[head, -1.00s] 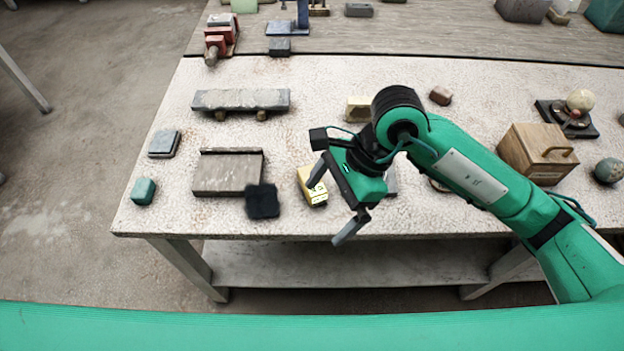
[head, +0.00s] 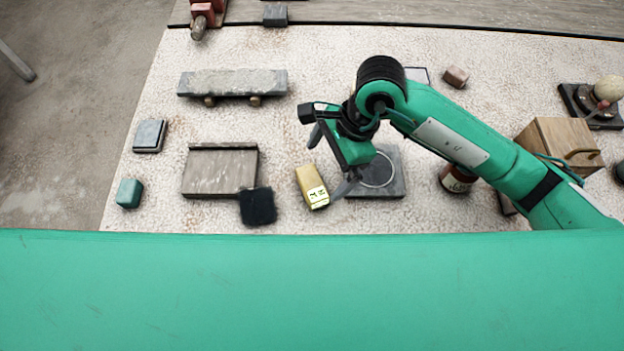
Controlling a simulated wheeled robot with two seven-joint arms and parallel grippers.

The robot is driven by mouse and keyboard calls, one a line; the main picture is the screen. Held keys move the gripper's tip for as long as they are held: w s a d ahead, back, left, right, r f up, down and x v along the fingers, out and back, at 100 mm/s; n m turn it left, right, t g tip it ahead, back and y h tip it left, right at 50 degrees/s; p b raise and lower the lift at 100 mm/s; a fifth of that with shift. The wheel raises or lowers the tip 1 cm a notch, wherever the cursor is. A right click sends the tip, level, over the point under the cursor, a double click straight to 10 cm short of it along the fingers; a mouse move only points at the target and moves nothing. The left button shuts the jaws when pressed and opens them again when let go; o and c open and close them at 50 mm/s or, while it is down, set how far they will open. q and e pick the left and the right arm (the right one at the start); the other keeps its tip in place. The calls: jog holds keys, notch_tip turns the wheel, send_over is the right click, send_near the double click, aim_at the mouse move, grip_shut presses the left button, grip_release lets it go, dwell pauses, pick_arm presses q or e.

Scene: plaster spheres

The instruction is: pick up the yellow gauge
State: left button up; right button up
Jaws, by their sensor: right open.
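The yellow gauge (head: 312,187) is a small yellow block with a pale marked face at its near end. It lies on the speckled table (head: 290,130), near the middle of the head view. My right gripper (head: 330,164) is open and empty, just right of and above the gauge in the picture. One finger reaches toward the gauge's upper end and the other comes down close to its right side. I cannot tell whether either finger touches it. My left gripper is not in view.
A dark square pad (head: 258,206) lies just left of the gauge, beside a grey wooden board (head: 220,172). A dark plate with a ring (head: 392,178) lies right of the gripper. A brown jar (head: 457,180) and a wooden box (head: 562,142) stand further right, by my arm.

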aim_at(314, 181)
jog(key=x, duration=0.2)
jog(key=shift+w+a+f, duration=0.15)
jog(key=shift+f, duration=0.2)
jog(key=shift+a+f, duration=0.1)
jog(key=shift+f, duration=0.35)
jog(key=p+x, duration=0.2)
jog(key=x, duration=0.2)
jog(key=shift+a, duration=0.1)
jog(key=shift+a+f, duration=0.15)
jog(key=shift+f, duration=0.35)
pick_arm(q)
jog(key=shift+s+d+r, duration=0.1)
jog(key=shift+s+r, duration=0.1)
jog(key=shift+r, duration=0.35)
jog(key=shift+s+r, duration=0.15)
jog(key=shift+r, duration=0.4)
pick_arm(e)
jog(key=c, duration=1.1)
